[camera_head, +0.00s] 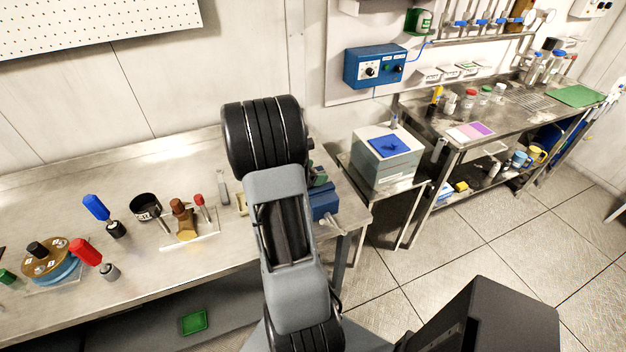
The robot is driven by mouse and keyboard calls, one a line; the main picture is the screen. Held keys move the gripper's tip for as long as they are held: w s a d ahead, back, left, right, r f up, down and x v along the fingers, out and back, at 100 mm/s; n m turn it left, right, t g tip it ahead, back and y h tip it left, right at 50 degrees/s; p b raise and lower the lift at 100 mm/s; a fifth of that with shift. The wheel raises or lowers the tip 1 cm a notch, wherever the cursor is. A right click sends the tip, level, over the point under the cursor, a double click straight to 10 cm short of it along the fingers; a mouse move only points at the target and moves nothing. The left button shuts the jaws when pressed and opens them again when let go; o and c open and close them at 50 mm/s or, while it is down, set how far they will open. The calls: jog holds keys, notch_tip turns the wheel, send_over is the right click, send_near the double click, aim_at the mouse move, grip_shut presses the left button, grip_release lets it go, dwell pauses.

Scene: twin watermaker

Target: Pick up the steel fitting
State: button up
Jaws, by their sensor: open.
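No part is plainly marked as the steel fitting. A small grey metal cylinder (110,273) on the left workbench (60,320) looks most like it, beside a red-handled piece (84,251). A darker short cylinder (116,230) stands near a blue-handled piece (96,207). My arm rises through the middle of the view and covers part of the bench. My gripper does not show.
A round brass-and-blue flanged piece (45,262), a black cup (146,206) and a brown valve-like part (183,220) stand on the bench. A blue vise-like block (323,201) is at its right end. The floor at right is clear.

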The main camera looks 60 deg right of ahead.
jog(key=c, duration=1.2)
jog(key=shift+r, duration=0.1)
jog(key=shift+c, duration=0.2)
jog(key=shift+r, duration=0.1)
